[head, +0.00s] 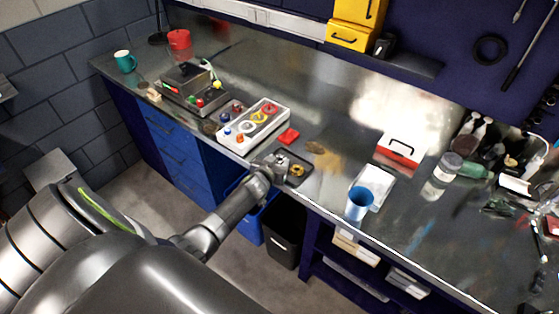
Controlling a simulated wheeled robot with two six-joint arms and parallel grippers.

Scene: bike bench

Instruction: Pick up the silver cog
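I cannot make out a silver cog for certain in the head view. A small dark tray (303,159) lies at the bench's front edge, with a small yellow and dark part (296,170) in it. My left gripper (277,168) is at the left side of this tray, close to that part and covering some of the tray. Its fingers are too small and too overlapped to tell whether they are open or hold anything. My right gripper is not in view.
Left of the tray are a white box (276,138) of coloured parts and a red block (288,136). A blue cup (360,203) and a red-and-white box (401,150) stand to the right. Bins (285,232) sit below the bench edge. The bench's middle back is clear.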

